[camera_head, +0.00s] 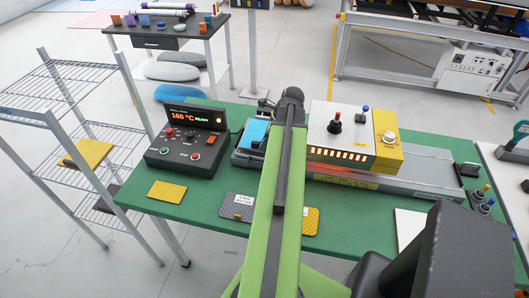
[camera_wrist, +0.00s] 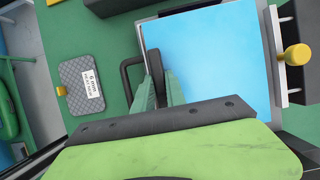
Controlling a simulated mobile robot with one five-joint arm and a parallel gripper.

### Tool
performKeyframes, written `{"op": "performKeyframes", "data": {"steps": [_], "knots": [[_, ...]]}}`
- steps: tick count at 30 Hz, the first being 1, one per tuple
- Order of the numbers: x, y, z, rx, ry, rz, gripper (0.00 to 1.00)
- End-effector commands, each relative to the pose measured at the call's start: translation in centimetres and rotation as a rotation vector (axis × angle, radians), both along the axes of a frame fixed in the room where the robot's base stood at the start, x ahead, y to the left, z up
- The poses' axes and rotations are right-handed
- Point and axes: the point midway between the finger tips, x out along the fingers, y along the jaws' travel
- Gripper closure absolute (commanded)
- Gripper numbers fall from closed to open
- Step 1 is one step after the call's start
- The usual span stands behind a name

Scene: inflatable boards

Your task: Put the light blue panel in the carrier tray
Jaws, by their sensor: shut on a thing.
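The light blue panel (camera_wrist: 210,60) lies flat and fills the upper middle of the wrist view. In the head view the panel (camera_head: 256,132) shows just left of my arm, at the left end of the heater machine. My gripper (camera_wrist: 155,66) is shut on the panel's near-left edge; my arm hides the fingers in the head view. The carrier tray's pale rim (camera_wrist: 276,55) shows along the panel's right side, and its black handle (camera_wrist: 126,80) is left of my fingers. The panel is over or in the tray; I cannot tell whether it is fully seated.
A control box (camera_head: 186,142) reading 160 °C READY stands left of the tray. The heater (camera_head: 342,135) glows to the right. A wire rack stands left.

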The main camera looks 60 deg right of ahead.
Motion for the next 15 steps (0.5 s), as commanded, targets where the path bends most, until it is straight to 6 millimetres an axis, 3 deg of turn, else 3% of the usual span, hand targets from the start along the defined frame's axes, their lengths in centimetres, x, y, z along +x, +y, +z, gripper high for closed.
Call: {"op": "performKeyframes", "data": {"steps": [1,3,14,15], "knots": [[0.0,-0.02,-1.86,0.0,0.0,0.0,1.0],[-0.01,-0.02,-2.54,0.0,0.0,0.0,1.0],[-0.05,-0.04,-2.55,-0.001,0.0,-0.001,1.0],[-0.06,-0.04,-2.41,0.0,0.0,-0.001,0.8]]}}
